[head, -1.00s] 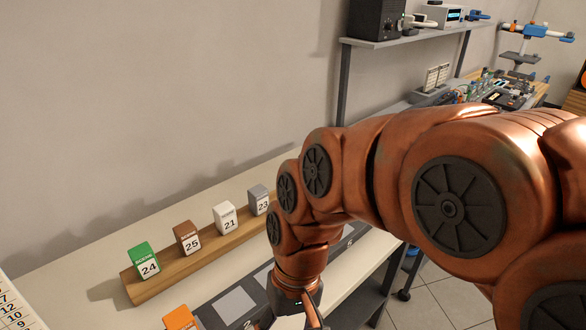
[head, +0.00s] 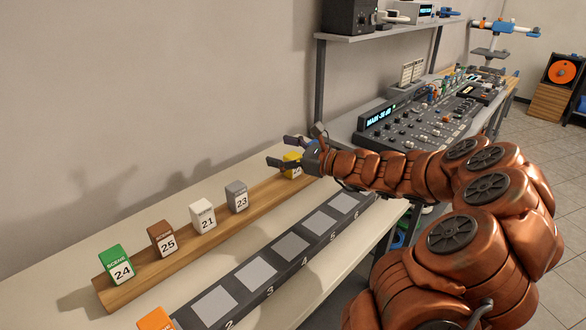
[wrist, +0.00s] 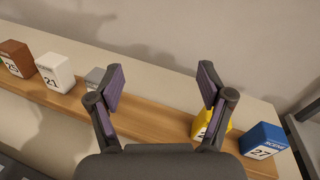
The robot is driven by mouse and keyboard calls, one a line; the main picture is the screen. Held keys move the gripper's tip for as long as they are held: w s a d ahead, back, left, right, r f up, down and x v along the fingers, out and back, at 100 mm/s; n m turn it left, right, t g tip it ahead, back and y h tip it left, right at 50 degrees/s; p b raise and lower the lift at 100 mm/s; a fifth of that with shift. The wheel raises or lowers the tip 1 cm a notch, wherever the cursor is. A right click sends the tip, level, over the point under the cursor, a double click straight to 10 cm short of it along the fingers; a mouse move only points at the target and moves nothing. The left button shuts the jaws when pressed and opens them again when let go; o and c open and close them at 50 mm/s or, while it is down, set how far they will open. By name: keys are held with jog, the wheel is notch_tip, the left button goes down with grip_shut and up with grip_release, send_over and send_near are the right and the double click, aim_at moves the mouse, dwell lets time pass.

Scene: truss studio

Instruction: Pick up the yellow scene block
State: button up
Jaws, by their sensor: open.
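The yellow scene block (head: 292,160) stands on the wooden rail, partly hidden behind my gripper in the head view. In the wrist view the yellow block (wrist: 213,128) shows behind the right finger, which covers part of it and of its number. My gripper (head: 281,151) is open and empty, near the yellow block in the head view.
The wooden rail (head: 180,261) also bears green (head: 116,262), brown (head: 162,238), white (head: 203,215) and grey (head: 237,196) blocks. A blue block (wrist: 262,140) stands right of the yellow one. A dark slotted strip (head: 265,292) lies in front. A mixing console (head: 420,125) stands beyond.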

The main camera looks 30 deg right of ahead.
aim_at(297, 177)
jog(key=d+f+m+t+h, duration=0.1)
jog(key=d+f+m+h, duration=0.15)
jog(key=d, duration=0.35)
jog(key=d+f+m+t+h, duration=0.1)
jog(key=d+m+h, duration=0.15)
jog(key=d, duration=0.25)
jog(key=shift+m+y, duration=0.3)
jog(key=shift+y, duration=0.1)
jog(key=f, duration=0.7)
jog(key=shift+s, duration=0.35)
jog(key=shift+w+a+f, duration=0.1)
jog(key=shift+w+f, duration=0.15)
jog(key=shift+f, duration=0.1)
jog(key=shift+p+x, duration=0.9)
jog(key=shift+x, duration=2.65)
jog(key=shift+r, duration=0.1)
jog(key=c, duration=1.3)
jog(key=shift+r, duration=0.2)
